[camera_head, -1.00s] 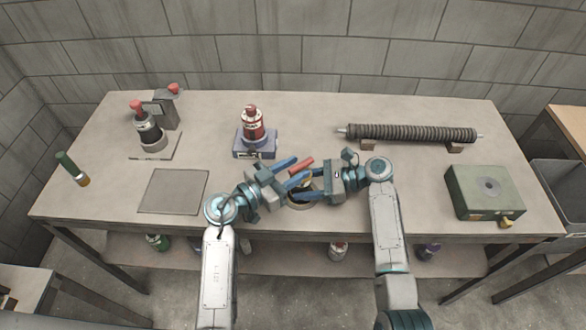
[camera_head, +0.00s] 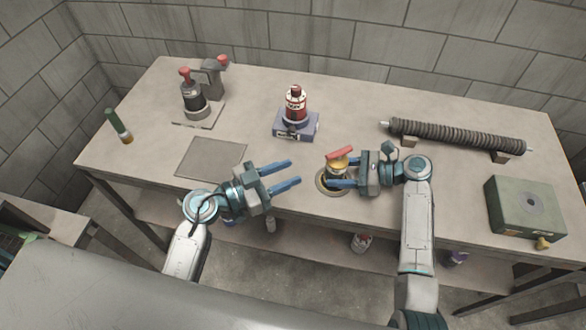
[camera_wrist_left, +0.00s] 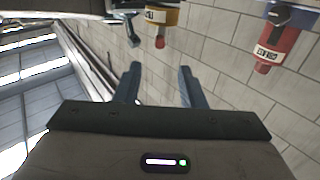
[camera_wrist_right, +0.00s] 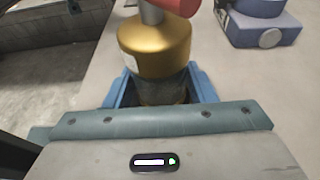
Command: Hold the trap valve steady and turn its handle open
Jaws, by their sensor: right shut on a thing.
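The trap valve has a brass body (camera_head: 337,165) and a red handle (camera_head: 341,152) on top. It stands upright at a round ring (camera_head: 321,183) near the table's front edge. My right gripper (camera_head: 338,178) is shut around the lower body from the right. The right wrist view shows the brass body (camera_wrist_right: 155,45) between the blue fingers, with the handle (camera_wrist_right: 178,6) cut off at the top. My left gripper (camera_head: 296,173) is open and empty, left of the valve and apart from it. The left wrist view shows the valve (camera_wrist_left: 162,15) beyond its fingers, upside down.
A red bottle-like unit (camera_head: 295,103) on a blue base stands behind the valve. A ribbed tube (camera_head: 455,137) on blocks lies back right, and a green box (camera_head: 525,207) sits at right. A flat grey plate (camera_head: 211,158) lies at left. Free tabletop lies between them.

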